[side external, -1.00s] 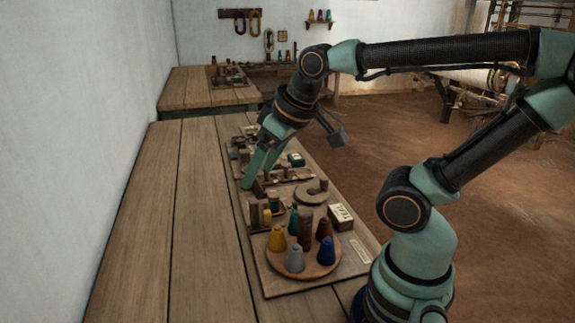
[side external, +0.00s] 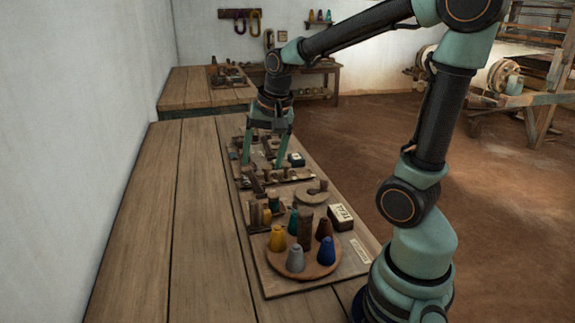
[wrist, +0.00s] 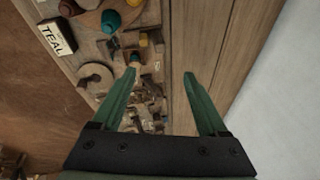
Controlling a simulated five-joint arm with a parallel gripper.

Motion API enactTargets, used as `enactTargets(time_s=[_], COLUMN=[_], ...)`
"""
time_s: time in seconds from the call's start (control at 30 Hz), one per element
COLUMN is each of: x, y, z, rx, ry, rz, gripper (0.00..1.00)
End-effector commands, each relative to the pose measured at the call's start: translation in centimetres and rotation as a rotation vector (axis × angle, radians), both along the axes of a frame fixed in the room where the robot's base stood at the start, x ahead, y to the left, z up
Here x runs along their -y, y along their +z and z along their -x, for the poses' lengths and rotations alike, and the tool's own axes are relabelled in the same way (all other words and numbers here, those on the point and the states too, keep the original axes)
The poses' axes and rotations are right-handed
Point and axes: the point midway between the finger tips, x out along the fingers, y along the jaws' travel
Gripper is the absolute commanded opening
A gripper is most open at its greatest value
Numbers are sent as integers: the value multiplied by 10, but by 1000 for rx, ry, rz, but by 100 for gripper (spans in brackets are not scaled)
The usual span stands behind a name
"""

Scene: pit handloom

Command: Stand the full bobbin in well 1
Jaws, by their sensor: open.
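My gripper (side external: 263,165) is open, pointing down over the far half of the work board (side external: 258,278), with nothing between its fingers. In the wrist view its two green fingers (wrist: 160,73) are spread wide. A small bobbin wound in teal (side external: 274,203) stands in a wooden holder nearer the camera, beside a yellow one (side external: 267,216). The teal one also shows in the wrist view (wrist: 134,58), close to the left fingertip in the picture. I cannot tell which bobbin is the full one, nor which hole is well 1. Small wooden parts lie around and partly behind my fingers.
A round tray (side external: 275,268) with several coloured yarn cones stands at the near end. A TEAL label block (side external: 341,217) and a ring-shaped wooden piece (side external: 311,196) lie on the right. The table (side external: 150,220) left of the board is clear.

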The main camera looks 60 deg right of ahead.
Motion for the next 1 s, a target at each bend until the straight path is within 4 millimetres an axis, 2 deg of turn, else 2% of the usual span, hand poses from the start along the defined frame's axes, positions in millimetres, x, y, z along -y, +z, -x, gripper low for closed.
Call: enactTargets(time_s=[0.03,0.1,0.3,0.5,0.8,1.0], x=[16,34,71,82,85,86], y=[-11,-22,-50,-64,-112,-126], z=[-5,-11,-18,-20,-26,-28], rx=[-25,-46,-82,-93,-96,-93], ry=[-116,-265,-570,-664,-662,-660], rz=[-30,-67,-132,-151,-151,-150], gripper=[77,77,77,77,77,77])
